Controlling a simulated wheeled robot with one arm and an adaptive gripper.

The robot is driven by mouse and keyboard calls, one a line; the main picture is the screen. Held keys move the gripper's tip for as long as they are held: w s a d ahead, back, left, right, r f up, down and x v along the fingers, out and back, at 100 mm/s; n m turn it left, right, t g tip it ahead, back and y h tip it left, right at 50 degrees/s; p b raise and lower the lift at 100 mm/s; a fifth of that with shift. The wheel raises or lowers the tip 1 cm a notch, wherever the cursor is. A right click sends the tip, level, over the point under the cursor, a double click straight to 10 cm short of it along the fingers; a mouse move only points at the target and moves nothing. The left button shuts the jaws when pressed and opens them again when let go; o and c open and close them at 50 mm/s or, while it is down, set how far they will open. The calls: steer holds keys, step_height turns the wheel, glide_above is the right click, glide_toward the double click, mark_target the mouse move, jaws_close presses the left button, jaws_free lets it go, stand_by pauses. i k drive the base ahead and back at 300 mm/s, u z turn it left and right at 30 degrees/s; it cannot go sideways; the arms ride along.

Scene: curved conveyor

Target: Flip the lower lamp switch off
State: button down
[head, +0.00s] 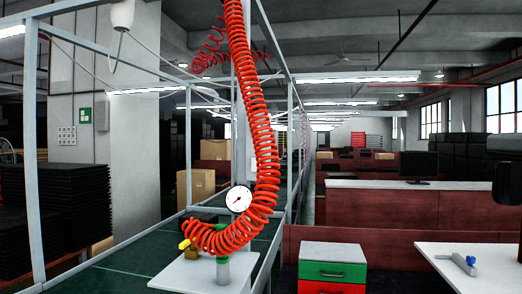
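No lamp switch can be made out for certain. On the pale pillar at left is a white panel with a grid of small marks (66,135). To its right are a green and white square plate (85,115) and a grey box (101,115). All are too small to tell which is a lamp switch or how any is set. Dark shapes cut off at the right edge cannot be identified, and no gripper fingers can be made out.
A red coiled hose (262,130) hangs in front, beside a round gauge (238,199) over a white board (190,273). A green and red drawer unit (332,252) and a white table (480,262) stand at right. Black stacked trays (78,200) are at left.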

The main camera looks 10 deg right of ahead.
mark_target(253, 166)
steer(key=z, duration=0.05)
steer(key=k, duration=0.55)
steer(key=u, duration=0.7)
steer(key=i, duration=1)
steer(key=z, duration=0.05)
